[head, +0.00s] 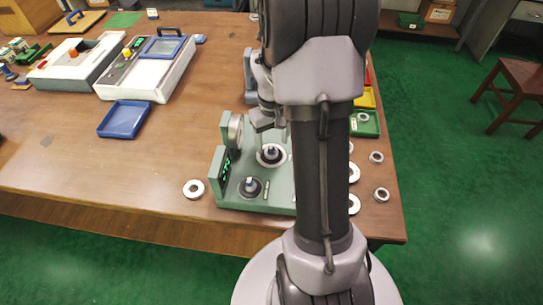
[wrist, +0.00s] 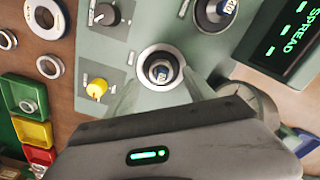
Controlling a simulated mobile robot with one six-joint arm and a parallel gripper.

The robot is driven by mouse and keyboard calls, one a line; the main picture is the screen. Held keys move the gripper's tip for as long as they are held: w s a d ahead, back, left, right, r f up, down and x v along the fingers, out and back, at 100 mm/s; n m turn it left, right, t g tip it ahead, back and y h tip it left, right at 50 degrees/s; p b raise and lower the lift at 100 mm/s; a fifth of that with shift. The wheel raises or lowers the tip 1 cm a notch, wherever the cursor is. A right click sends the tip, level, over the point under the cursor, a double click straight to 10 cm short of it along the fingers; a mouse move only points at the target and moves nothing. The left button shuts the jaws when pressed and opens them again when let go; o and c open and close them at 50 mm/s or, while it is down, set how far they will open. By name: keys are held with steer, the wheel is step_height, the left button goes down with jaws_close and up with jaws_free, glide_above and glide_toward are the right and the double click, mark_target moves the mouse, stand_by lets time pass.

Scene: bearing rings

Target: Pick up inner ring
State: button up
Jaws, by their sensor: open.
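The green test fixture (head: 222,165) stands near the table's front edge and has two round seats. A pale metal ring (wrist: 144,66) with a dark hub and a small bluish post in its centre sits on the fixture in the wrist view; which ring is the inner ring I cannot tell for certain. My gripper (wrist: 165,88) is open, its fingers reaching down on either side of this seat. In the head view my gripper (head: 269,143) is just above the far seat (head: 271,155), partly hidden by my arm. The near seat (head: 251,187) also has a dark hub.
Loose rings lie on the table: one (head: 194,189) left of the fixture, several on the right, such as one (head: 381,194) near the edge. One sits in a green tray (wrist: 14,95) beside yellow and red trays. A blue tray (head: 123,119) is at left.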

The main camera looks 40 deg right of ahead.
mark_target(271, 147)
step_height(271, 147, down, 4)
steer(key=shift+w+r+b, duration=0.1)
steer(key=shift+r+b, duration=0.05)
steer(key=shift+b, duration=0.55)
steer(key=shift+r, duration=0.15)
jaws_close()
